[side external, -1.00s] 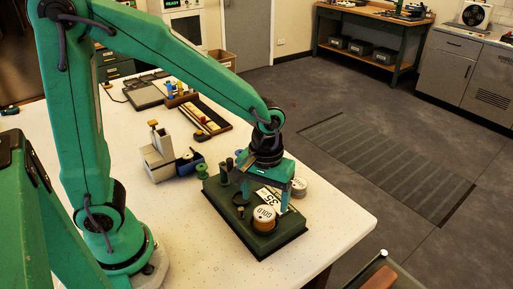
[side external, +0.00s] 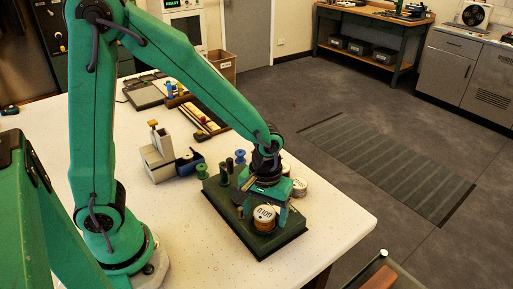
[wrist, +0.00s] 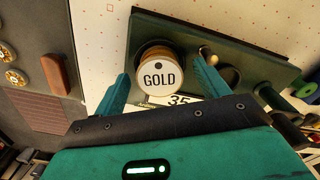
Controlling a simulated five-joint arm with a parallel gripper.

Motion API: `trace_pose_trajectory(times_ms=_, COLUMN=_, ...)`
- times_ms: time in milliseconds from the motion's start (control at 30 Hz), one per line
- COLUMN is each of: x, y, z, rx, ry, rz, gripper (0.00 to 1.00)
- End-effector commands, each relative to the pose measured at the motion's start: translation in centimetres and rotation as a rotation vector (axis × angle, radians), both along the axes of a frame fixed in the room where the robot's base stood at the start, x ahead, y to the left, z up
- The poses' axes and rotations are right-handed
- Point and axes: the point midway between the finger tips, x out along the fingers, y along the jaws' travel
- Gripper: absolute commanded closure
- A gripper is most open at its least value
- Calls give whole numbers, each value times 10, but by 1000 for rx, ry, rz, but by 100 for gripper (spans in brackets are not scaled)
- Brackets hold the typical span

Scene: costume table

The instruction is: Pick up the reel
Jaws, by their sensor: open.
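The reel (side external: 264,217) has a white label and a gold-coloured winding. It stands on the dark green tray (side external: 262,246) near the tray's front. In the wrist view the reel's label (wrist: 158,75) reads GOLD. My gripper (side external: 268,203) is open and low over the tray, close to the reel. In the wrist view the fingers of my gripper (wrist: 161,66) stand apart, one to each side of the reel. I cannot tell whether either finger touches it. A card marked 35 (wrist: 182,99) lies just below the reel in that view, partly hidden by my gripper.
Dark posts (side external: 230,163) stand on the tray behind my gripper. A pale round tin (side external: 299,187) sits right of my gripper. Blue and green spools and a beige stand (side external: 158,160) lie to the left. The table's front (side external: 180,250) is clear.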

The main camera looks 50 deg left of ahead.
Motion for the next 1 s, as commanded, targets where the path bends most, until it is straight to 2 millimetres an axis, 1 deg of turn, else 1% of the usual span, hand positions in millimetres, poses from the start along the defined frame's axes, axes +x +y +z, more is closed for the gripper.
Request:
trace_pose_trajectory(times_ms=167, x=0, y=0, z=0, rx=0, ry=0, rz=0, gripper=26)
trace_pose_trajectory(times_ms=200, x=0, y=0, z=0, rx=0, ry=0, rz=0, gripper=30)
trace_pose_trajectory(times_ms=267, x=0, y=0, z=0, rx=0, ry=0, rz=0, gripper=42)
trace_pose_trajectory(times_ms=300, x=0, y=0, z=0, rx=0, ry=0, rz=0, gripper=50)
trace_pose_trajectory(times_ms=433, x=0, y=0, z=0, rx=0, ry=0, rz=0, gripper=75)
trace_pose_trajectory(times_ms=767, x=0, y=0, z=1, rx=0, ry=-1, rz=0, gripper=75)
trace_pose_trajectory(times_ms=1000, x=1, y=0, z=12, rx=-1, ry=-4, rz=0, gripper=75)
